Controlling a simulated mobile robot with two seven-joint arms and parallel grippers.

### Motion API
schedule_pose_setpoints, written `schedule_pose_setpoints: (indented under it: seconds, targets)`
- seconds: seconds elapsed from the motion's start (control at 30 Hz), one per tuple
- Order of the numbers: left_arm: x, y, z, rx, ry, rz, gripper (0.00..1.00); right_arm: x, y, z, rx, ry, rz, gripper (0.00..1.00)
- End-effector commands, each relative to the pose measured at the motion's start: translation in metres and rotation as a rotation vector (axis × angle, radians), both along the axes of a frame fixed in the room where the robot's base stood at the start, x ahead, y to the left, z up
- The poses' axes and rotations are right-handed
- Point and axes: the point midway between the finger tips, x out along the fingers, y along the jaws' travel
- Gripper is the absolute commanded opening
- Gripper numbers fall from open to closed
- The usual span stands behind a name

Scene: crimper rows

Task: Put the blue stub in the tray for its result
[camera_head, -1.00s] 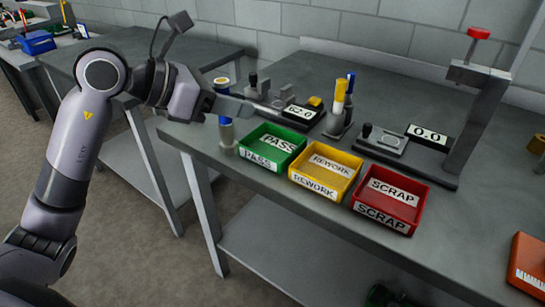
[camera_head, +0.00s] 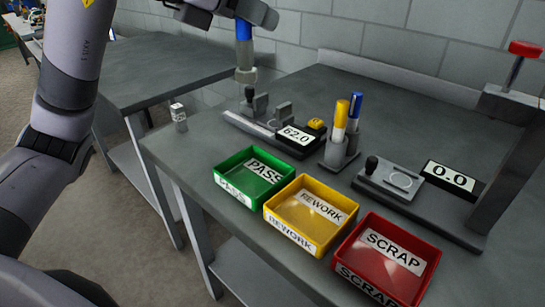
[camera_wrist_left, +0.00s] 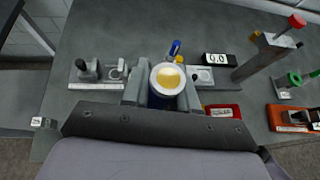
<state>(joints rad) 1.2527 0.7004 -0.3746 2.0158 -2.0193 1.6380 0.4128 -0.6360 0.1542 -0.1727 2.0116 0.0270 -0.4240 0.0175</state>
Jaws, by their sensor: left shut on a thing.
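My left gripper (camera_head: 243,14) is at the top of the head view, partly cut off by the frame edge. It is shut on the blue stub (camera_head: 244,50), which hangs upright with a blue upper part and a grey lower end. The green PASS tray (camera_head: 231,165), yellow REWORK tray (camera_head: 283,208) and red SCRAP tray (camera_head: 345,253) look empty. My right gripper is not in view.
A holder (camera_head: 338,155) with a yellow and a blue marker stands behind the trays. A second gauge (camera_head: 395,180) with a 0.0 display (camera_head: 452,182) and a press with a red knob (camera_head: 526,49) stand right. A small labelled block (camera_head: 178,118) is near the left edge.

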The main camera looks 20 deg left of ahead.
Motion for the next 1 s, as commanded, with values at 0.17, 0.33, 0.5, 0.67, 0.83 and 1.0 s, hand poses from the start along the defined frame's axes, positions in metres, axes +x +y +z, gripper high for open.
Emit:
schedule_pose_setpoints:
  seconds: [0.17,0.33,0.5,0.67,0.83,1.0]
  targets:
    - [0.000,0.000,-0.002,0.000,-0.001,0.002,0.00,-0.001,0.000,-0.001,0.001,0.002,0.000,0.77]
    - [0.000,0.000,-0.030,0.001,0.004,0.001,0.00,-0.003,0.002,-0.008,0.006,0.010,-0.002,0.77]
    - [0.000,0.000,-0.066,0.001,0.003,0.000,0.00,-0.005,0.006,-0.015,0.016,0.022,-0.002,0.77]
    - [-0.001,0.000,-0.099,0.000,0.003,0.001,0.00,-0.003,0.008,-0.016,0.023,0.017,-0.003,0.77]
    - [-0.001,0.000,-0.133,0.000,0.002,0.000,0.00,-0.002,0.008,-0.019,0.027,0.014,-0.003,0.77]
    - [-0.001,0.000,-0.156,0.000,0.000,0.001,0.00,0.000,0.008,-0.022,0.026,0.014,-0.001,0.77]
